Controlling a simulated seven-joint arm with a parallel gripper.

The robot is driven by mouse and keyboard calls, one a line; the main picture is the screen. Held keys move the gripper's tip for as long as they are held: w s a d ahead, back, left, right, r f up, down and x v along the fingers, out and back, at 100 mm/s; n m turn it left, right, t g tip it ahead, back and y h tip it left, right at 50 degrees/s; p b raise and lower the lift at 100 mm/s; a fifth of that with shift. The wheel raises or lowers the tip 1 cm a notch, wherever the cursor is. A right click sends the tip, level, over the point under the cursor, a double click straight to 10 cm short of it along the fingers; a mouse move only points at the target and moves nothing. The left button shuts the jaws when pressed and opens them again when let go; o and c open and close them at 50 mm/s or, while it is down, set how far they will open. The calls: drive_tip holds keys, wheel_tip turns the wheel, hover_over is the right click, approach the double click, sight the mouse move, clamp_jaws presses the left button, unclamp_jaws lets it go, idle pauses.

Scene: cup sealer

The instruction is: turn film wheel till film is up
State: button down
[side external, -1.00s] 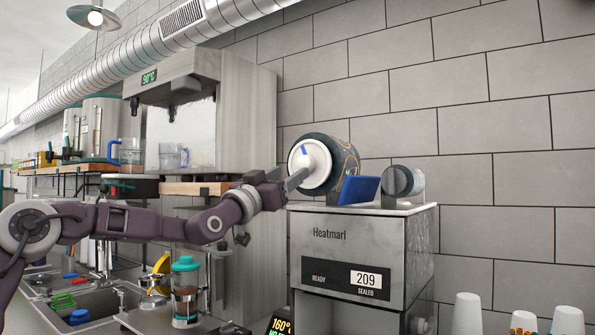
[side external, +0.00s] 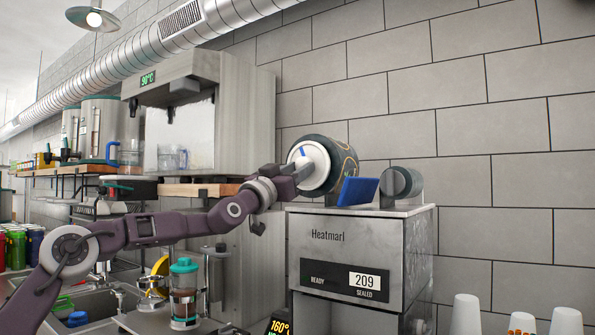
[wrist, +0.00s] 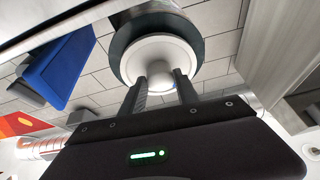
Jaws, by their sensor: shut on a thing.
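The film wheel (side external: 316,160) is a white disc with a blue mark and a central knob, on the end of a dark film roll (side external: 342,160) on top of the sealer. My gripper (side external: 296,167) reaches it from the left. In the wrist view my gripper (wrist: 161,92) has its two fingers on either side of the white knob (wrist: 159,72) of the wheel (wrist: 190,52), shut on it. The fingers hide part of the wheel's face in the side view. I cannot tell from these views where the film's edge is.
The sealer body (side external: 345,250) reads "Heatmarl", "READY" and "209 SEALED". A blue panel (side external: 358,191) and a smaller grey roller (side external: 397,182) sit on its top, right of the roll. White cups (side external: 466,313) stand at lower right. A blender-like jar (side external: 184,295) stands below my arm.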

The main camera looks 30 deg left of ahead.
drive_tip(key=shift+a+m+h, duration=0.15)
drive_tip(key=shift+m+h, duration=1.25)
drive_tip(key=shift+m, duration=0.9)
drive_tip(key=c, duration=0.9)
unclamp_jaws()
drive_tip(key=v, duration=0.7)
